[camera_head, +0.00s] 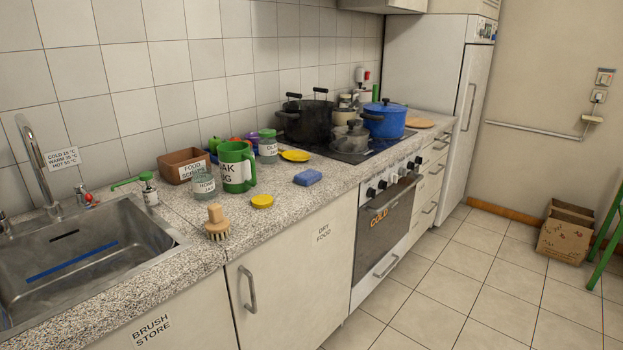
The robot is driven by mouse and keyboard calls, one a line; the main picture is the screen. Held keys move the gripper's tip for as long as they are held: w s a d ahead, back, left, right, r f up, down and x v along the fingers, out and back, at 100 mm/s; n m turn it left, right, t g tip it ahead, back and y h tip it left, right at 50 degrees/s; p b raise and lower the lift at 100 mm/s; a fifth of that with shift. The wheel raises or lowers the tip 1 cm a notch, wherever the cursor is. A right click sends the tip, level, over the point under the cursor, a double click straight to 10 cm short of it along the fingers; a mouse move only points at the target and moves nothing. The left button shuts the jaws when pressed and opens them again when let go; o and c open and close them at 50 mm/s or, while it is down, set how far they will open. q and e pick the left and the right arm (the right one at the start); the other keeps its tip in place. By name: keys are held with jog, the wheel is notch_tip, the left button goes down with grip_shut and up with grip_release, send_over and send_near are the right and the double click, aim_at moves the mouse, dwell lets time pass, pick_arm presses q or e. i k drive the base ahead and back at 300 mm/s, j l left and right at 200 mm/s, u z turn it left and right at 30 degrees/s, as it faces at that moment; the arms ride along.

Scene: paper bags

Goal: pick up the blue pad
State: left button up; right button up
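The blue pad (307,177) is a small blue block lying flat on the speckled worktop (290,208), close to its front edge and to the left of the cooker. Its top and front side show, and nothing covers it. Neither of my grippers shows in the head view.
A green mug (236,167), a jar (204,187) and a yellow spoon-like item (295,155) stand or lie behind. Pots, including a blue pot (384,120), stand on the hob.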

aim_at(309, 177)
jog(key=u, duration=1.55)
jog(key=z, duration=1.1)
jog(key=i+l+z, duration=0.1)
jog(key=i+l, duration=0.25)
jog(key=i+l+z, duration=0.1)
jog(key=i+l, duration=0.25)
jog(key=l, duration=0.2)
